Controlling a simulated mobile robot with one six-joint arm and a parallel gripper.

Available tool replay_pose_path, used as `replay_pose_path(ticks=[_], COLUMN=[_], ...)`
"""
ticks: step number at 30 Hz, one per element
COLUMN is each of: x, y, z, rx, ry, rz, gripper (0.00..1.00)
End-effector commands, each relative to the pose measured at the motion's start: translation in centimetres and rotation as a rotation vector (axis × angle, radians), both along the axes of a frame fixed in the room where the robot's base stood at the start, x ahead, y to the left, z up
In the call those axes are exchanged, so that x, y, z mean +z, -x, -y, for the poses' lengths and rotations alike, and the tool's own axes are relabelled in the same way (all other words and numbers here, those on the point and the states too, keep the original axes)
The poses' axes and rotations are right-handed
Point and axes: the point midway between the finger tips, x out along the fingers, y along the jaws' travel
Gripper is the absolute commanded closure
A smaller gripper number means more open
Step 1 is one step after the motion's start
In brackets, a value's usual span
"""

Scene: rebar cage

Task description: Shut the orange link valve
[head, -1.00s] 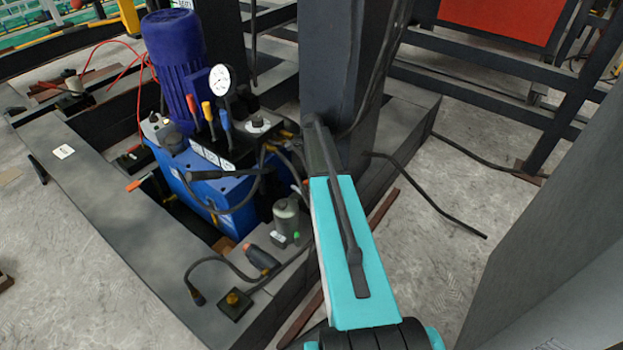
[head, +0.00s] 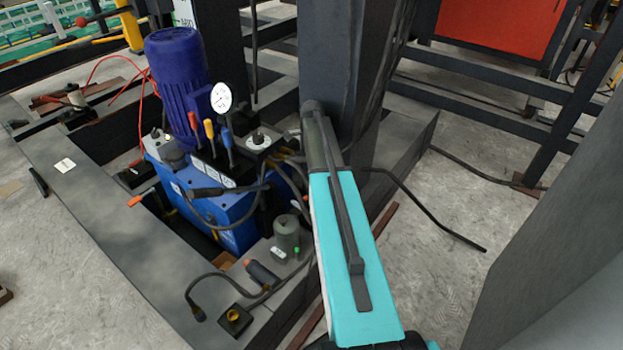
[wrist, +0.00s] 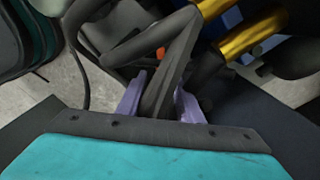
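A small orange handle (head: 138,200) sticks out at the left side of the blue hydraulic unit (head: 225,205) in the head view; I take it for the orange link valve, but its open or shut position is not clear. A small orange spot (wrist: 160,52) shows beyond the fingers in the wrist view; I cannot tell what it belongs to. My gripper (wrist: 161,82) shows there with its two purple fingers apart. Dark bars or hoses run between and beyond them, and contact is not clear. In the head view my arm hides the gripper.
The unit carries a blue motor (head: 178,85), a gauge (head: 221,97) and red, yellow and blue levers (head: 210,130). A dark column (head: 340,65) stands close to my arm. Gold fittings (wrist: 252,35) show in the wrist view. A grey slab (head: 565,230) fills the right side.

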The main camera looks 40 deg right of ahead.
Motion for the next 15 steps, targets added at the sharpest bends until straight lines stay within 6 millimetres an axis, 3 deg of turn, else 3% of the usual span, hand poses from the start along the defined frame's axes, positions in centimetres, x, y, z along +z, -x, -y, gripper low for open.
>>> replay_pose_path(ticks=[6,15], x=[2.2,2.6], y=[0.1,0.1], z=[0.0,0.0], rx=[0.000,0.000], ry=[0.000,0.000], rz=[0.000,-0.001], gripper=[0.67,0.67])
